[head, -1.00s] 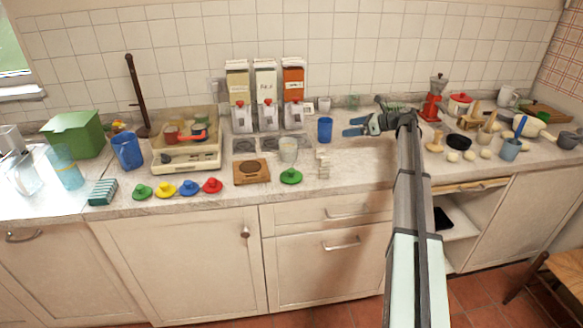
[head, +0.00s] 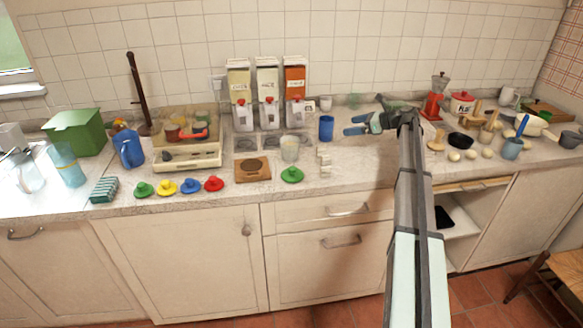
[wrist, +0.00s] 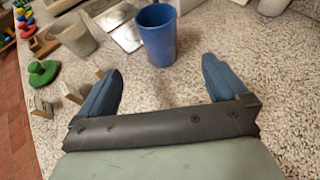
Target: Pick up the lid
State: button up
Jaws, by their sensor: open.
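Several lid-like knobbed discs stand along the counter's front edge: a green one (head: 144,189), a yellow one (head: 167,187), a blue one (head: 190,186) and a red one (head: 214,184). Another green disc (head: 292,174) sits apart, near the middle; it also shows at the left of the wrist view (wrist: 42,74). Which of them is the task's lid I cannot tell. My gripper (head: 350,126) is open and empty above the counter, right of the blue cup (head: 326,128). In the wrist view the cup (wrist: 157,35) stands beyond the fingertips (wrist: 160,70), apart from them.
A clear glass (head: 289,148), a wooden block (head: 252,169) and small pale blocks (head: 324,164) lie near the middle green disc. Three dispensers (head: 267,95) stand against the wall. A red moka pot (head: 434,103) and a black bowl (head: 460,140) stand to the right.

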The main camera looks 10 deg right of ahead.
jog(key=s+a+r+n+g+h, duration=0.2)
jog(key=s+a+n, duration=0.2)
jog(key=a+n, duration=0.45)
jog(key=n+g+h, duration=0.2)
jog(key=n+h, duration=0.5)
jog(key=n, duration=1.4)
send_near(293, 168)
jog(key=x, duration=0.5)
jog(key=shift+x, duration=2.65)
jog(key=shift+a, duration=0.1)
jog(key=c, duration=0.9)
